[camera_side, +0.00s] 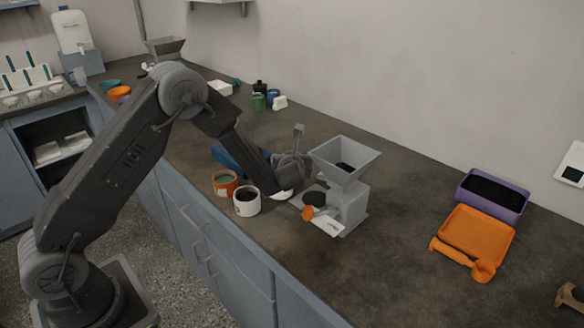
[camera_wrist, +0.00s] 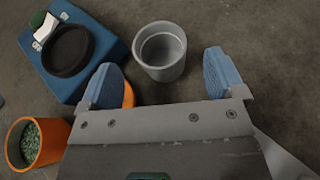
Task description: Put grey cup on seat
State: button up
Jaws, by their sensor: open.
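In the wrist view the grey cup (camera_wrist: 160,62) is upright and looks empty. It stands on the counter just beyond my open fingers (camera_wrist: 163,84), nearer the left one, with no visible contact. The black round seat (camera_wrist: 68,50) is on top of the blue base (camera_wrist: 108,48), left of the cup, and nothing sits on it. In the side view my gripper (camera_side: 285,186) is low over the counter, left of the grey hopper machine. The blue base (camera_side: 228,157) is partly hidden behind my arm there. I cannot make out the cup clearly in that view.
An orange cup of green grains (camera_side: 225,183) and a white cup with dark contents (camera_side: 247,202) stand near the front edge. The grey hopper machine (camera_side: 357,204) is close on the right. A purple tub (camera_side: 510,213) and orange tray (camera_side: 455,226) lie farther right.

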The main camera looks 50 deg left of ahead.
jog(key=x, duration=0.5)
jog(key=shift+c, duration=0.4)
jog(key=shift+r, duration=0.1)
jog(key=c, duration=1)
